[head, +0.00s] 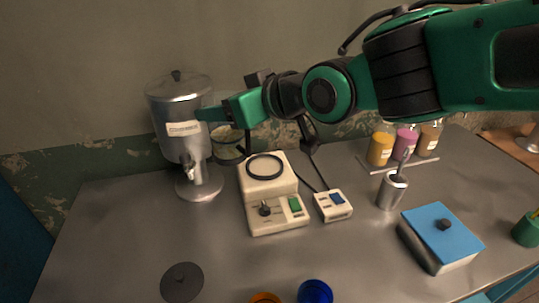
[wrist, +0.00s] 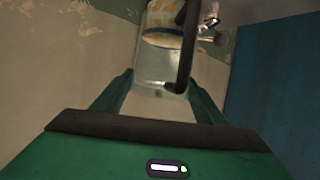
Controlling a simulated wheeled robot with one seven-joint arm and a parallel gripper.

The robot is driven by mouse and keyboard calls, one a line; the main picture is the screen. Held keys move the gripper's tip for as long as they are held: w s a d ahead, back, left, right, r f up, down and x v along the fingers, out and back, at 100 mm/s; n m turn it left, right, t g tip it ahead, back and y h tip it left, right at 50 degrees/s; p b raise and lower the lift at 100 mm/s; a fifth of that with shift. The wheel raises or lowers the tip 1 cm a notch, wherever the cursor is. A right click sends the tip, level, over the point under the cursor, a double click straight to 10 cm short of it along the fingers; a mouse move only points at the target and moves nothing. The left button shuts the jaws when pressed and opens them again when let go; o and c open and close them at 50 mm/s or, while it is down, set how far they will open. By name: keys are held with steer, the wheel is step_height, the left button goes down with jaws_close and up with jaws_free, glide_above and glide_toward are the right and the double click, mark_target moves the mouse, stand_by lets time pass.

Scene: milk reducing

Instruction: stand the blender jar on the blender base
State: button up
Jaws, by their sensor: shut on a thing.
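The blender base (head: 269,207) is a cream box with a black ring on top, a dark knob and a green switch, standing mid-table. The blender jar (wrist: 160,66) is clear, with a black handle (wrist: 184,50), and sits between the fingers of my gripper (wrist: 160,98) in the wrist view. In the head view the jar (head: 229,151) shows partly below my gripper (head: 212,113), behind and left of the base's ring. The gripper is shut on it. The jar looks roughly upright; its upper part is hidden by the gripper in the head view.
A silver dispenser (head: 182,135) with a tap stands close left of the jar. A small switch box (head: 333,206), metal cup (head: 391,190), blue-lidded box (head: 441,236) and filled jars (head: 380,149) stand right. A dark disc (head: 182,282) and blue cup (head: 315,292) are in front.

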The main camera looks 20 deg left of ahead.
steer(key=w+d+f, duration=0.4)
steer(key=w+f, duration=0.7)
steer(key=shift+d, duration=0.15)
steer(key=o, duration=1.8)
steer(key=shift+d, duration=0.1)
steer(key=v, duration=1.2)
steer(key=shift+s+f, duration=0.1)
